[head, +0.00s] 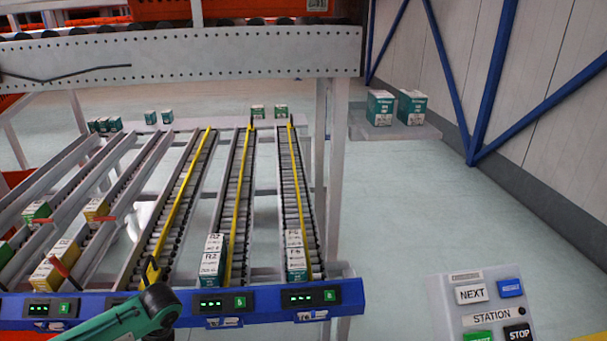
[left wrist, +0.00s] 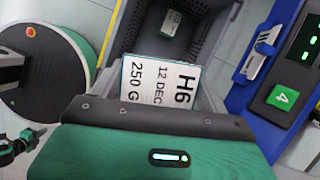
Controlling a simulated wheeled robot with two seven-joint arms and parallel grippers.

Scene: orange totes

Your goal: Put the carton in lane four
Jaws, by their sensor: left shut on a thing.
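The carton (left wrist: 155,84), white-faced and printed H6, 12 DEC, 250 G, shows in the left wrist view. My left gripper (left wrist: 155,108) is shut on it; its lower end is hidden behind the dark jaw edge. A dark grey bin lies beyond the carton. The green 4 sign (left wrist: 285,97) is on the blue rail at the right of that view. In the head view my left arm covers the front where the fourth display would be, between the third display and the 5 sign (head: 239,302). The roller lane (head: 172,215) behind it shows no carton.
Cartons stand at the front of lane five (head: 212,258) and the lane to its right (head: 295,255). Yellow dividers (head: 240,205) run along the lanes. A button panel (head: 487,305) is at the lower right. The grey bin (left wrist: 218,45) has side walls near the carton.

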